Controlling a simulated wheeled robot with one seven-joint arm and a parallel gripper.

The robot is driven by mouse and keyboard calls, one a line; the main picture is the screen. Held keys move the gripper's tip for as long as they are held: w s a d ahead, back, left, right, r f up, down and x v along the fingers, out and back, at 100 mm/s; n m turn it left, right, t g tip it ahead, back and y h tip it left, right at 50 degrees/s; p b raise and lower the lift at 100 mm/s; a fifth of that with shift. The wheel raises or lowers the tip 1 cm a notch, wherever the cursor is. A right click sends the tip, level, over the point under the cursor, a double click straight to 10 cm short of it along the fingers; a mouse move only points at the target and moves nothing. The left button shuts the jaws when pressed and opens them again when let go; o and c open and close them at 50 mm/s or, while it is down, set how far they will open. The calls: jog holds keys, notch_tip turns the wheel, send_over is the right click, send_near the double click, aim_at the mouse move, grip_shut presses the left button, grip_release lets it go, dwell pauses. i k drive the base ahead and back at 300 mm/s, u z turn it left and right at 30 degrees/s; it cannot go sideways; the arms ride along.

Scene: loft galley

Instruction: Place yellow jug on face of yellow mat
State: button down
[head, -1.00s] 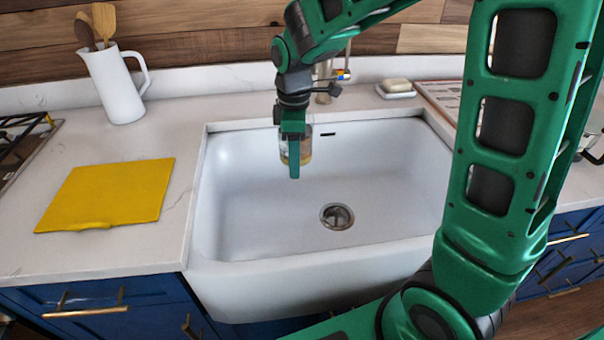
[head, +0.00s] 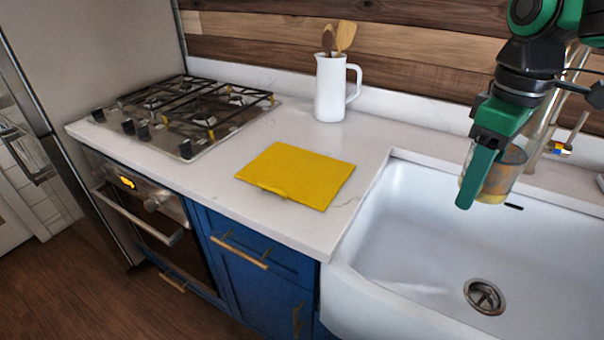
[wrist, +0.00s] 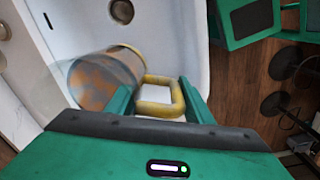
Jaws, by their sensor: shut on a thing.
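The yellow jug (head: 506,168) looks like a see-through cup with orange-brown patches and a yellow base. In the wrist view the jug (wrist: 104,78) has a yellow handle (wrist: 160,96) lying between my fingers. My gripper (head: 470,185) is shut on this handle and holds the jug over the left back part of the sink. The gripper also shows in the wrist view (wrist: 155,100). One finger partly hides the jug in the head view. The yellow mat (head: 297,175) lies flat and bare on the counter, left of the sink and of my gripper.
The white sink (head: 430,230) is right of the mat, with a faucet (head: 545,115) behind the jug. A white pitcher with wooden utensils (head: 331,90) stands behind the mat. A gas stove (head: 190,112) is at left. Counter around the mat is clear.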

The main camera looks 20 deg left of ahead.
aim_at(292, 175)
jog(key=u, duration=0.4)
jog(key=k, duration=0.45)
jog(key=u, duration=0.95)
jog(key=k, duration=0.85)
jog(key=u, duration=0.6)
jog(key=i, duration=1.25)
jog(key=z, duration=0.95)
jog(key=i, duration=0.7)
jog(key=z, duration=0.3)
